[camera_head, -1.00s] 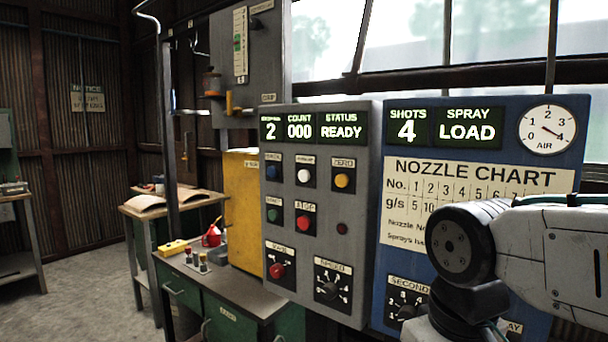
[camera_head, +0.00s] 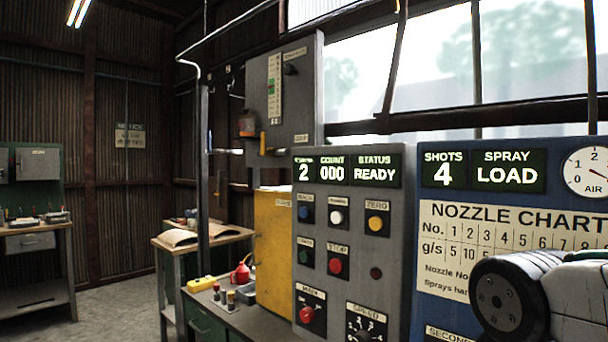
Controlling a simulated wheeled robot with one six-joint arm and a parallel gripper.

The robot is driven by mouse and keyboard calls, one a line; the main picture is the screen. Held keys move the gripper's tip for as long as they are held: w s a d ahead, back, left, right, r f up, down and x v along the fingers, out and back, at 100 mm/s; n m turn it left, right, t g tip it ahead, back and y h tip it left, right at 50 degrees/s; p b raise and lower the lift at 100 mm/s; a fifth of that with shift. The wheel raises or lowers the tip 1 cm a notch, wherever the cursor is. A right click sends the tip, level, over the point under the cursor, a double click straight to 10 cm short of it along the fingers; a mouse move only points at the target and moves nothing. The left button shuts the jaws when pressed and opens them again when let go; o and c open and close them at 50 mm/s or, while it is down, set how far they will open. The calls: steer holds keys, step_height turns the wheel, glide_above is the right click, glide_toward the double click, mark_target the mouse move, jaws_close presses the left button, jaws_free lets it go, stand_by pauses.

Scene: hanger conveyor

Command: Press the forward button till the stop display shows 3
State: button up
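The grey control panel (camera_head: 393,265) stands at centre right. Its leftmost lit display (camera_head: 303,172) reads 2; the small label over it is hard to read. Below are a blue button (camera_head: 307,216), a white button (camera_head: 336,217) and a yellow button (camera_head: 375,223) marked ZERO. The labels over the blue and white buttons are too blurred to read surely. My gripper is out of view; only part of my arm shows at the lower right, in front of the blue panel.
Lower on the grey panel are a green button (camera_head: 304,256), a red stop button (camera_head: 335,266), a red main knob (camera_head: 307,314) and a speed dial (camera_head: 364,331). The blue panel (camera_head: 592,226) stands right of it. A yellow cabinet (camera_head: 274,245) adjoins on the left.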

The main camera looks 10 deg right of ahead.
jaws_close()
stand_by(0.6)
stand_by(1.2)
